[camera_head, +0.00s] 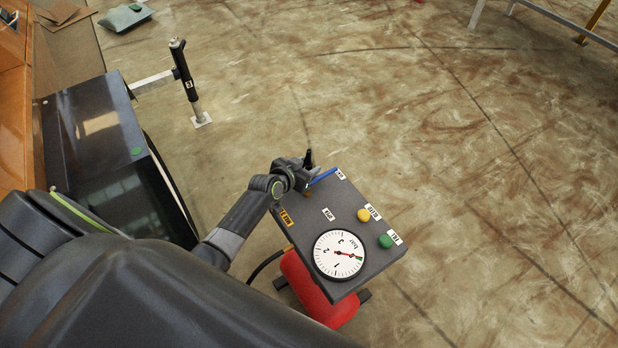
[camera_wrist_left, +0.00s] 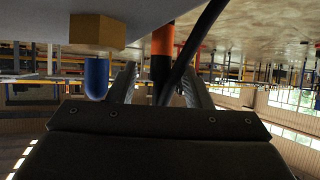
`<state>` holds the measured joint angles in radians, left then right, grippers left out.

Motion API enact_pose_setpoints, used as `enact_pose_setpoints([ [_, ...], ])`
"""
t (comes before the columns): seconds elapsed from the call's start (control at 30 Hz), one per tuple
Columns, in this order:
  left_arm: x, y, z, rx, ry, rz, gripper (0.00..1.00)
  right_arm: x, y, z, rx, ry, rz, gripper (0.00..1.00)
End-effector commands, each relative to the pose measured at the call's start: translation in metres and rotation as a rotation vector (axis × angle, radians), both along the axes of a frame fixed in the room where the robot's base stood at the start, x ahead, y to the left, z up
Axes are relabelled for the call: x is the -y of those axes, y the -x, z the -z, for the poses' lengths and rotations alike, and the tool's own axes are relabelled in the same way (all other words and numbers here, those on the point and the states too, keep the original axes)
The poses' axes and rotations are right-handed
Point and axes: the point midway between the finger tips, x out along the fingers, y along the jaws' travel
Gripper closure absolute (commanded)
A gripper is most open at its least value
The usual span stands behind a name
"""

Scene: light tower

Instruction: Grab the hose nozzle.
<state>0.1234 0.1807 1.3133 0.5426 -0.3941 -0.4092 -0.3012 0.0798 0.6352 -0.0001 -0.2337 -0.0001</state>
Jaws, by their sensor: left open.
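In the left wrist view a dark cylinder with an orange band (camera_wrist_left: 163,40), which looks like the hose nozzle, hangs between the two spread fingers of my left gripper (camera_wrist_left: 157,85). The fingers are open and do not visibly grip it. A dark hose (camera_wrist_left: 200,35) runs beside it. In the head view my left gripper (camera_head: 305,172) is at the far left corner of the gauge panel (camera_head: 305,232). A small dark upright tip shows there; I cannot tell if it is nozzle or finger. My right gripper is not in view.
A post with a black sleeve (camera_head: 184,68) stands farther back.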

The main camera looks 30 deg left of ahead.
Motion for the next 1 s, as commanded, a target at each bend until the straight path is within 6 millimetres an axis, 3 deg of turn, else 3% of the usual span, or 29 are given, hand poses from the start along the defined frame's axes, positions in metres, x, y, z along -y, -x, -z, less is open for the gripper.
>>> enact_pose_setpoints([
  [0.2,0.0002,-0.0005,-0.0001,0.0,0.0,0.0,0.55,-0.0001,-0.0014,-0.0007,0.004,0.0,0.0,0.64],
  [0.57,0.0,-0.0003,-0.0001,0.0,0.0,0.0,1.0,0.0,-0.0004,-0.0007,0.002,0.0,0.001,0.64],
  [1.0,-0.0001,-0.0004,-0.0046,0.001,0.0,0.0,1.0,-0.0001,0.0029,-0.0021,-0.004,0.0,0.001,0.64],
])
